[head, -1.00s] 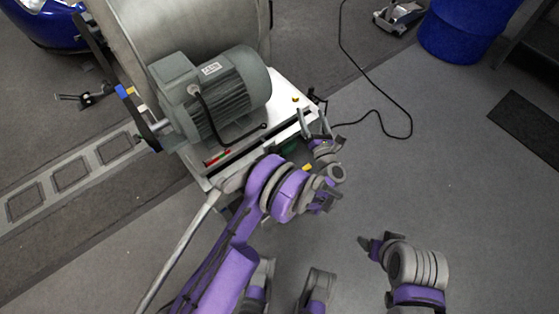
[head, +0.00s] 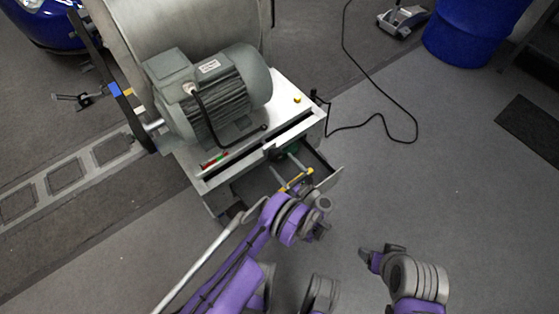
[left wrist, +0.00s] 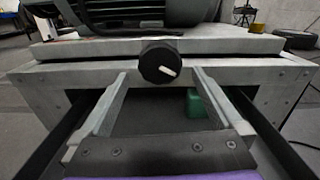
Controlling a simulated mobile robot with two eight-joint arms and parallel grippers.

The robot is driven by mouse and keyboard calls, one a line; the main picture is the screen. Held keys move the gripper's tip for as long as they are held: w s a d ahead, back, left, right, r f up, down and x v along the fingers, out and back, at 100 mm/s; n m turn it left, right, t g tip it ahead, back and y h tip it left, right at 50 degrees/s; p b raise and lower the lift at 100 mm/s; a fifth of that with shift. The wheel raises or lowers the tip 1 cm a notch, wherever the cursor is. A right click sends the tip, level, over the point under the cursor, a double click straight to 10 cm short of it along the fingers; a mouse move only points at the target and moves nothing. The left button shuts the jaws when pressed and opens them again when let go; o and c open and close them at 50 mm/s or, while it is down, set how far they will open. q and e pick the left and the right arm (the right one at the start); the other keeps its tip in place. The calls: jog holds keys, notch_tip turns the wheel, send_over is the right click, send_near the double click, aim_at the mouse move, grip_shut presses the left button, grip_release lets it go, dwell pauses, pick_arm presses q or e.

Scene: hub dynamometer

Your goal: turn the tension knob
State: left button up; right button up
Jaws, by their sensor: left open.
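The tension knob (left wrist: 160,62) is round and black with a white pointer mark. It sits on the front edge of the pale metal bench top in the left wrist view, and its pointer slants down to the right. My left gripper (left wrist: 159,76) is open, with one finger on each side just below the knob. I cannot tell whether either finger touches it. In the head view the left gripper (head: 283,165) reaches to the front edge of the dynamometer bench (head: 295,131).
A grey motor (head: 215,92) stands on the bench beside a large drum (head: 180,22). A yellow button (head: 297,99) is on the bench top. A green block (left wrist: 195,103) is below the knob, to its right. A black cable (head: 375,117) lies on the floor.

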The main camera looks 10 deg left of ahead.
pick_arm(q)
jog(key=shift+x, duration=1.45)
jog(key=c, duration=1.3)
